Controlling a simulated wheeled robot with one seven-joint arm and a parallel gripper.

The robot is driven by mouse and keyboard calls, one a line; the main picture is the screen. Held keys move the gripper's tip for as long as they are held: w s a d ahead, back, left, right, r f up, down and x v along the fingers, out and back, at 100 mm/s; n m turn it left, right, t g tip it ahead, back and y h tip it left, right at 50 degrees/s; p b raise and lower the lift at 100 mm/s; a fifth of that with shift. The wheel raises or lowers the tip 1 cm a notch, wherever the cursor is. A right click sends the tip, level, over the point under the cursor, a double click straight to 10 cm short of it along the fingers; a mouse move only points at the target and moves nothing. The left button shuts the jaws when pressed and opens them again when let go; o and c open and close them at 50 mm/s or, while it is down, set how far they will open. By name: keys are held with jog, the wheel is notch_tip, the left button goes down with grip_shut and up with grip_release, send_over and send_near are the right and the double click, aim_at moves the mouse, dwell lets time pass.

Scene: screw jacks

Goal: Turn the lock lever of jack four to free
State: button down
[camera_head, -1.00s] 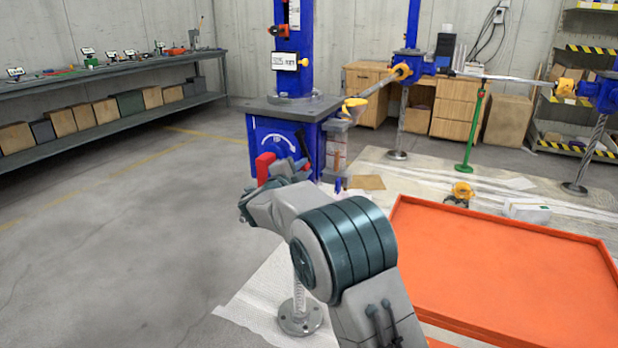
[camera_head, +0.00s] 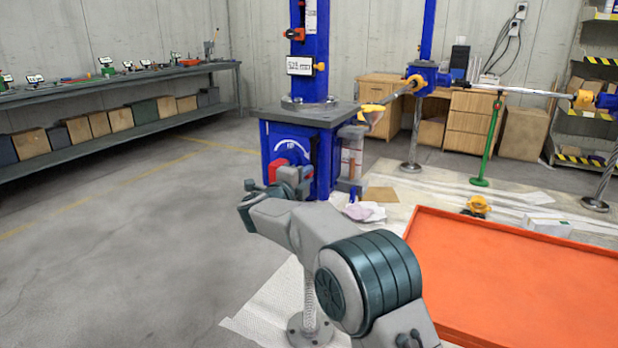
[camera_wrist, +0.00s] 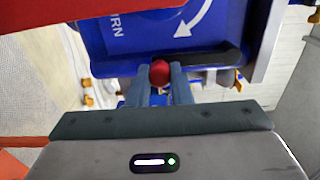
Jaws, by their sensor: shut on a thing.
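The blue jack (camera_head: 270,143) stands ahead, with a white curved arrow on its front face. Its housing fills the top of the wrist view (camera_wrist: 140,45), with arrow lettering and a dark bar (camera_wrist: 205,58) along the edge. My gripper (camera_wrist: 160,78) is shut on a red ball knob (camera_wrist: 160,72), which shows between the fingertips. I take this knob to be the lock lever's end; its stem is hidden. In the head view my gripper (camera_head: 292,180) is against the jack's front, beside a red part (camera_head: 279,169). Whether the sign names jack four is unreadable.
An orange tray (camera_head: 520,270) lies on the right. Other blue jack units (camera_head: 424,75) and a green stand (camera_head: 491,140) are behind it. A long shelf (camera_head: 120,134) runs along the left wall. The floor at left (camera_head: 120,250) is clear.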

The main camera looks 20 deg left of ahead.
jog(key=shift+a, duration=0.1)
jog(key=c, duration=1.3)
grip_release()
jog(key=shift+s+a, duration=0.1)
jog(key=s+a+p, duration=0.1)
jog(key=s+a, duration=0.1)
jog(key=s, duration=1.1)
jog(key=shift+s+a, duration=0.2)
jog(key=shift+s, duration=0.05)
